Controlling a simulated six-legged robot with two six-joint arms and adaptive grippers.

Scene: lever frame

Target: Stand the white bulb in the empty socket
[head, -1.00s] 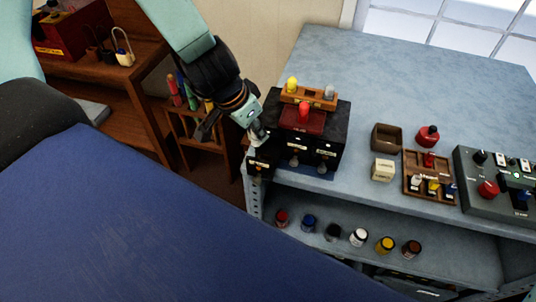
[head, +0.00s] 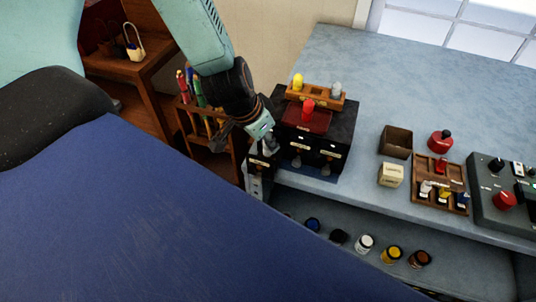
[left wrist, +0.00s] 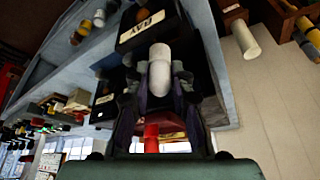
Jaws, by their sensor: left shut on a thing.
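My left gripper (head: 266,146) is shut on the white bulb (left wrist: 160,70), which shows upright between its fingers in the left wrist view. In the head view the gripper hangs at the left front of a black drawer cabinet (head: 335,135), over a pulled-out drawer (head: 262,163); the bulb is hardly visible there. A wooden rack (head: 317,97) on the cabinet holds a yellow bulb (head: 298,80) and a greyish bulb (head: 336,89). Its middle place looks bare, but is too small to be sure. A red bulb (head: 308,107) stands in front on a dark red base. My right gripper is not in view.
A brown box (head: 396,141), a cream block (head: 391,174), a red round item (head: 440,140) and a wooden tray (head: 447,208) stand on the blue bench. Several jars line the lower shelf. A tool rack (head: 186,125) stands left. The bench's back is clear.

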